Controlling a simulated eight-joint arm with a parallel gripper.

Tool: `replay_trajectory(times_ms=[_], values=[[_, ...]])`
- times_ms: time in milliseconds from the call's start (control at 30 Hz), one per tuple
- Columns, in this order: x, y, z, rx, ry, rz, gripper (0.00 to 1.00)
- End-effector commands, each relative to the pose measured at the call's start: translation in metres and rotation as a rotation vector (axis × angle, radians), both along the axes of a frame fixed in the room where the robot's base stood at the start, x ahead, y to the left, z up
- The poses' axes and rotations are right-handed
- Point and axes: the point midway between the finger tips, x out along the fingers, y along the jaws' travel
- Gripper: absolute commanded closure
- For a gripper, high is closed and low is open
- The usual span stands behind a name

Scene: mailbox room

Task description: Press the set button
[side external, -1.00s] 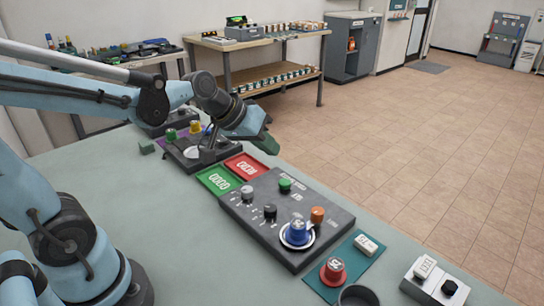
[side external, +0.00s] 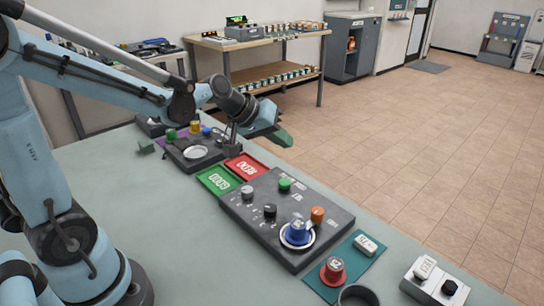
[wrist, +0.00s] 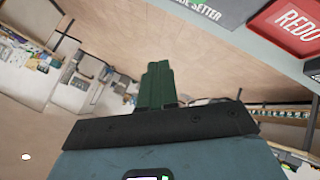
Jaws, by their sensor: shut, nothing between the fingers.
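My gripper (side external: 284,138) is shut and empty, raised above and to the right of the far control panel (side external: 184,164). Its green fingers lie together in the wrist view (wrist: 156,85). A nearer grey panel (side external: 240,217) has a green button (side external: 285,184), a blue button (side external: 299,231), an orange button (side external: 317,214) and two knobs. I cannot read which button is labelled set.
A green tray (side external: 206,174) and a red tray (side external: 234,158) lie between the panels; a red plate reading "REDO" (wrist: 295,25) shows in the wrist view. A red button (side external: 333,271) stands on a teal mat (side external: 359,276) in front. The left tabletop (side external: 160,230) is clear.

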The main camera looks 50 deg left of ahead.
Motion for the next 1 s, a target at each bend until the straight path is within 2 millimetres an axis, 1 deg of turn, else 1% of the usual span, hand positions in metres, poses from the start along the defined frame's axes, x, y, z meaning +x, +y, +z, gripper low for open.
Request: replay_trajectory(times_ms=[400,600,800,1000], values=[[0.000,0.000,-0.052,0.000,0.000,0.000,1.00],[0.000,0.000,-0.072,0.000,0.000,0.000,1.00],[0.000,0.000,-0.081,0.001,0.000,-0.001,1.00],[0.000,0.000,-0.082,0.001,0.000,-0.001,1.00]])
